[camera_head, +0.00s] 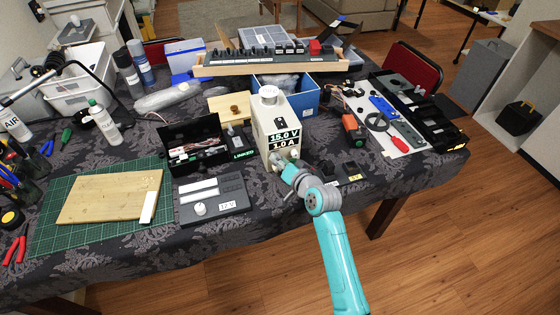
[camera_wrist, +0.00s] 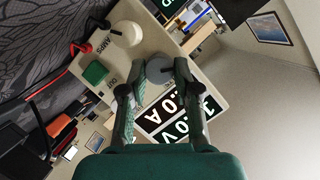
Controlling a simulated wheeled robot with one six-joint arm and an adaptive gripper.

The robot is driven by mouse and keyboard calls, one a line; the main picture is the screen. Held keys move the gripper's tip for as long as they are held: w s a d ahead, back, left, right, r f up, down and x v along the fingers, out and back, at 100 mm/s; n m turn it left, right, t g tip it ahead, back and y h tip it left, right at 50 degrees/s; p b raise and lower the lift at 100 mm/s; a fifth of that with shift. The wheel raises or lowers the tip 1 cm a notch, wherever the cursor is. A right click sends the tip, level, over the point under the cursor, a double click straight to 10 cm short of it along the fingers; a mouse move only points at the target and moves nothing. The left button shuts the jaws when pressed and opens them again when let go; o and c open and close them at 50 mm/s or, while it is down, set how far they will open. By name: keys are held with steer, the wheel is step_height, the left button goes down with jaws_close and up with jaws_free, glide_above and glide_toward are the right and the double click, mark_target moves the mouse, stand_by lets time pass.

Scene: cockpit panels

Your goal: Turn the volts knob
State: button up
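The cream power supply box (camera_head: 272,122) stands on the table, its display reading 15.0 V and 1.0 A in the head view. The wrist view shows its front panel tilted, with the display (camera_wrist: 177,117) partly behind my fingers. A round grey knob (camera_wrist: 158,70) lies between my fingertips; its label is hidden, but the other knob, pale (camera_wrist: 127,35), is beside the word AMPS. My gripper (camera_wrist: 154,80) is open, one finger on each side of the grey knob. I cannot tell whether either finger touches it. In the head view my gripper (camera_head: 283,168) is at the box's lower front.
A green block (camera_wrist: 95,73) and red and black plugs sit on the panel near the AMPS knob. A black open box (camera_head: 195,143) and a 12 V panel (camera_head: 213,200) are left of the supply. A blue bin (camera_head: 305,100) stands behind it.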

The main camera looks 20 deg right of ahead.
jaws_close()
steer(key=n+h, duration=0.2)
steer(key=n, duration=0.2)
steer(key=shift+a+r+h, duration=0.1)
steer(key=shift+a+h, duration=0.2)
steer(key=shift+h, duration=0.1)
steer(key=n+h, duration=0.2)
steer(key=n, duration=0.2)
steer(key=shift+a, duration=0.15)
stand_by(0.4)
steer(key=o, duration=0.7)
jaws_free()
steer(key=shift+o, duration=0.2)
